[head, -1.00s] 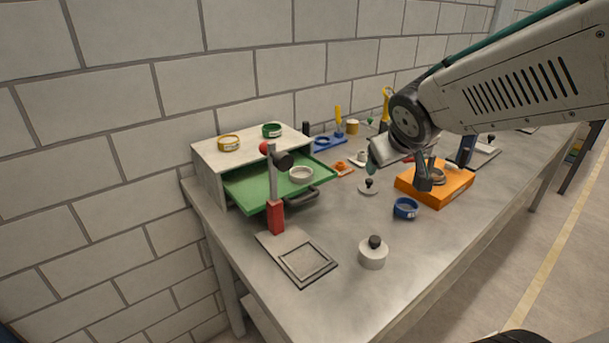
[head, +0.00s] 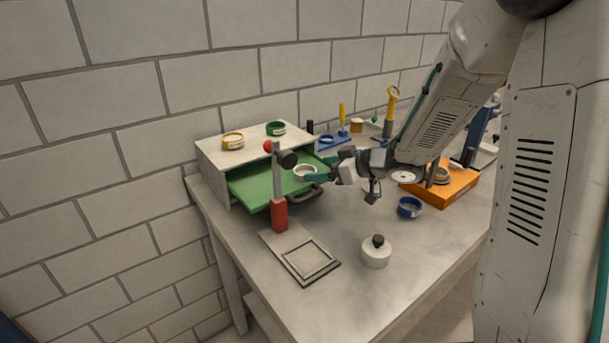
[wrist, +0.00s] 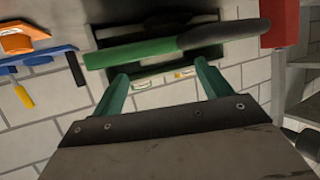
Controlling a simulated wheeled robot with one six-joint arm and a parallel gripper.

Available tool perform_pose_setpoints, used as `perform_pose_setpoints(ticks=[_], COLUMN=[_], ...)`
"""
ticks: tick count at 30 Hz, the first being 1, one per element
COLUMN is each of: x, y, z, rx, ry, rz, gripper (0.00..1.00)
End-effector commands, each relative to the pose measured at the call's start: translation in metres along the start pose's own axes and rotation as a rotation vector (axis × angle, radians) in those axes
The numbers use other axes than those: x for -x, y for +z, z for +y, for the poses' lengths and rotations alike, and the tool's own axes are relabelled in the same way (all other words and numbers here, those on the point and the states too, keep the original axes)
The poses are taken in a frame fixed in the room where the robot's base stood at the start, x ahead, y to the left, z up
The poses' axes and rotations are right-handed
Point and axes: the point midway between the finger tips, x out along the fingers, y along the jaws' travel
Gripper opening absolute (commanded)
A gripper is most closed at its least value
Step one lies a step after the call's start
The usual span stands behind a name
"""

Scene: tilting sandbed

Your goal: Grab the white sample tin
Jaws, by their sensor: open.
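The white sample tin (head: 303,171) is a short round tin inside the pulled-out green drawer (head: 255,184), near its right side. My gripper (head: 322,168) is open, with its teal fingers at the right side of the tin in the head view. I cannot tell whether they touch it or how far they reach around it. In the wrist view my gripper (wrist: 160,72) has its two fingers apart, pointing towards the drawer's green front edge (wrist: 130,52). Pale shapes with small coloured marks show between the fingers; I cannot tell if they are the tin.
A post with a red base (head: 279,214) stands before the drawer's left part. The dark drawer handle (head: 304,194) lies below my gripper. A yellow ring (head: 232,141) and a green ring (head: 275,128) sit on the cabinet. A blue ring (head: 409,207) and a knobbed weight (head: 376,254) stand on the bench.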

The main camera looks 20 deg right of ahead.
Motion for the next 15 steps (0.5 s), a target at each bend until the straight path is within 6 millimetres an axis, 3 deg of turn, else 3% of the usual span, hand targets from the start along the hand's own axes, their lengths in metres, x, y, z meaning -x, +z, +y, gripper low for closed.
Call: perform_pose_setpoints(ticks=[7,15], x=[-0.037,-0.043], y=[0.002,0.002], z=[-0.003,-0.002], rx=[0.0,0.0], ry=[-0.002,0.002], rz=[-0.001,-0.001], gripper=[0.77,0.77])
